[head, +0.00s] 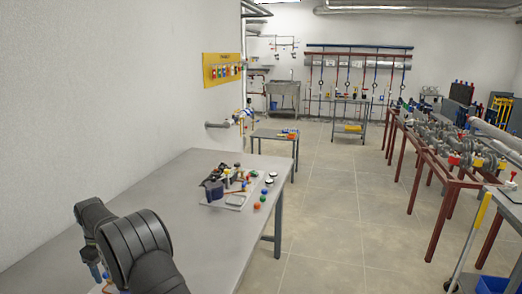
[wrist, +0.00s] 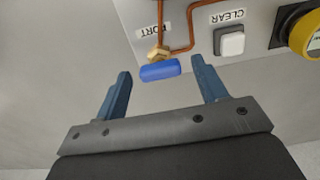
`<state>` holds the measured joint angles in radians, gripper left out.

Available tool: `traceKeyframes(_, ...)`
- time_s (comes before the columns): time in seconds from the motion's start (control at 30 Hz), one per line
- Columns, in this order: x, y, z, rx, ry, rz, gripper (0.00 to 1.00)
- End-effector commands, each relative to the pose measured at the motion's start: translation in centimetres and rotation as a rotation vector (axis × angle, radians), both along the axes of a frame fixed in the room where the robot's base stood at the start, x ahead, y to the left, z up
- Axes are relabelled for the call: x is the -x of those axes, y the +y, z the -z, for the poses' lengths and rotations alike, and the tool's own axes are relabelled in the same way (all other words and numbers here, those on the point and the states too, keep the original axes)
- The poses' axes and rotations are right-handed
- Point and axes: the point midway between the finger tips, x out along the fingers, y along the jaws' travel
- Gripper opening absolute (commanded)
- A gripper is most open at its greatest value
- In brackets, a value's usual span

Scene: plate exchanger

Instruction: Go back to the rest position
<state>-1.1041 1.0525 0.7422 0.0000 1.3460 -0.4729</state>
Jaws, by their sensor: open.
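My gripper (wrist: 160,88) shows in the wrist view with its two blue fingers spread apart and nothing between them. Just beyond the fingertips is a blue valve handle (wrist: 160,70) on a brass fitting (wrist: 158,54) with copper tubing. It lies apart from the fingers. In the head view my arm is folded at the lower left, over the near part of the grey table (head: 180,184). The fingers cannot be made out clearly there.
A panel in the wrist view carries a white button (wrist: 230,42) marked CLEAR and a yellow-and-black knob (wrist: 304,32). The table's middle is clear.

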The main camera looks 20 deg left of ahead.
Motion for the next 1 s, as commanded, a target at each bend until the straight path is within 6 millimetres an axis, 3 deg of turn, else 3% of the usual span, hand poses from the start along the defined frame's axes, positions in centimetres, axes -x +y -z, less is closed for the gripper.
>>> traceKeyframes(0.47, 0.0, 0.0, -0.9, -0.001, 0.000, 0.023, 0.65)
traceKeyframes(1.0, 0.0, 0.1, -11.0, -0.003, -0.001, 0.022, 0.65)
